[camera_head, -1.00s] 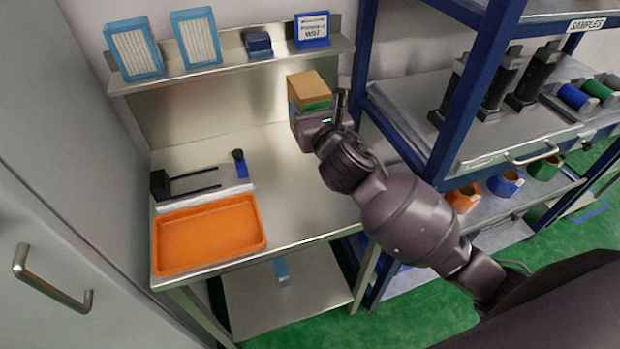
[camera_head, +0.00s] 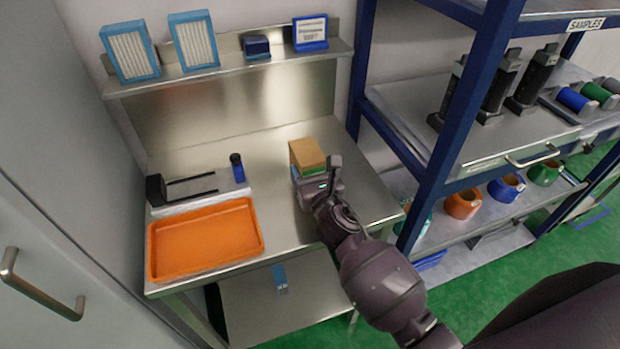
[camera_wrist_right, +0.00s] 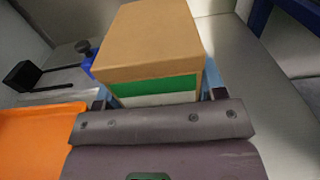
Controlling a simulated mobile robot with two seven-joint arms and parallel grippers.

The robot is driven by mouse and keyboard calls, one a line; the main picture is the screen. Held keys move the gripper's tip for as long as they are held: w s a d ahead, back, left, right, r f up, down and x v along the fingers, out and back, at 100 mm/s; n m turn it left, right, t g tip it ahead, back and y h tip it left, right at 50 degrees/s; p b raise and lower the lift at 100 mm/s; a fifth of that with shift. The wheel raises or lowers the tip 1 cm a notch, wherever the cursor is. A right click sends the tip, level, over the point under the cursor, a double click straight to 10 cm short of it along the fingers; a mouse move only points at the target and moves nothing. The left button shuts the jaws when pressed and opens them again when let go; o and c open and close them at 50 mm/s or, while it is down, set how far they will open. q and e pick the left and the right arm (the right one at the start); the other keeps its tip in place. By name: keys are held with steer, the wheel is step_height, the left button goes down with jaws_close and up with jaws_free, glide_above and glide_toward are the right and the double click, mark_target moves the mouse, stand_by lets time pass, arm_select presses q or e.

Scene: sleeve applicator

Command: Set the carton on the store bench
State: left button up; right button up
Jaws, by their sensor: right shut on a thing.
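The carton (camera_head: 307,154) is a brown box with a green and white band on its side. It is at the right part of the steel store bench (camera_head: 273,145), low at the bench top; I cannot tell whether its base touches. My right gripper (camera_head: 318,178) is shut on the carton from the near side. In the right wrist view the carton (camera_wrist_right: 150,45) fills the upper middle, with the fingers at either side of it. My left gripper is not in view.
A wall shelf (camera_head: 228,66) hangs behind. A blue rack (camera_head: 460,110) stands close on the right.

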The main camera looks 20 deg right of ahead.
steer(key=shift+f, duration=0.9)
steer(key=shift+f+b, duration=0.2)
steer(key=shift+b, duration=0.15)
steer(key=o, duration=1.1)
steer(key=shift+o, duration=0.2)
steer(key=shift+r, duration=0.1)
steer(key=shift+r+p, duration=0.15)
steer(key=shift+p, duration=0.15)
steer(key=s+b, duration=0.1)
steer(key=s, duration=1.1)
steer(key=shift+d, duration=0.15)
